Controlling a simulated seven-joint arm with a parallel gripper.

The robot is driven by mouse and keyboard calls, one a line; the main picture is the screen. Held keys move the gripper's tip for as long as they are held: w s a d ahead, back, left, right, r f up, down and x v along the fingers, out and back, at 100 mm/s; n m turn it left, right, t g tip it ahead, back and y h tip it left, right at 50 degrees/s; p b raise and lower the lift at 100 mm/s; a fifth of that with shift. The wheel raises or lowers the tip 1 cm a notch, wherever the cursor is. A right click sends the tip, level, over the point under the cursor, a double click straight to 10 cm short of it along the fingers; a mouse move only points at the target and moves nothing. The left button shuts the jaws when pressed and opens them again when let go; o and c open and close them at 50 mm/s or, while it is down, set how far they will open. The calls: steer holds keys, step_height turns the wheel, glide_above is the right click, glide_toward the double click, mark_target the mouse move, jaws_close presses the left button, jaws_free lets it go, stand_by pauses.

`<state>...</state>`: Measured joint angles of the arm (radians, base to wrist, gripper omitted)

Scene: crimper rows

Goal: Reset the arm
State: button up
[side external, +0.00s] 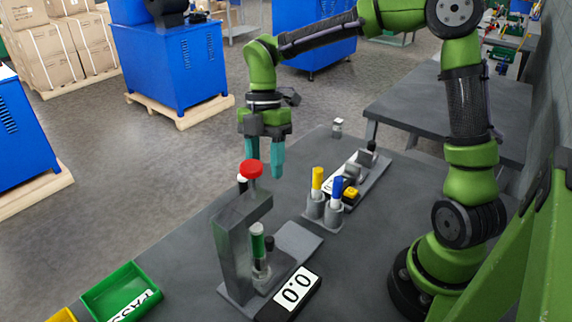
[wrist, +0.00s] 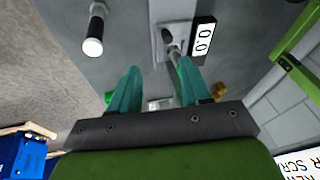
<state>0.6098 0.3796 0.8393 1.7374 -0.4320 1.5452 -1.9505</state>
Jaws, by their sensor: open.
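My gripper (side external: 265,165) hangs with its teal fingers pointing down above the table, behind the red knob of the grey crimper in the side view. Its fingers are apart, with nothing seen between them; they also show apart in the wrist view (wrist: 158,85). The grey crimper (side external: 228,240) stands upright at the front with its red knob (side external: 252,170) on top. A green vial (side external: 258,243) stands upright in it.
A 0.0 display (side external: 290,293) lies by the crimper. Yellow (side external: 317,180) and blue (side external: 337,188) markers stand in grey holders. A second grey station (side external: 373,180) and a small clear vial (side external: 338,127) are farther back. A green tray (side external: 122,285) sits at the lower left.

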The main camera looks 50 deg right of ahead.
steer(key=s+d+r+m+t, duration=0.2)
steer(key=s+m, duration=0.4)
steer(key=m, duration=0.5)
steer(key=s+d+r+m+t+h, duration=0.1)
steer(key=s+r+m+t, duration=0.3)
steer(key=m, duration=0.8)
steer(key=s+d+t, duration=0.1)
steer(key=s+t, duration=0.1)
steer(key=t, duration=0.1)
steer(key=shift+s+d+r+m+t, duration=0.2)
steer(key=shift+s+r+m+t, duration=0.1)
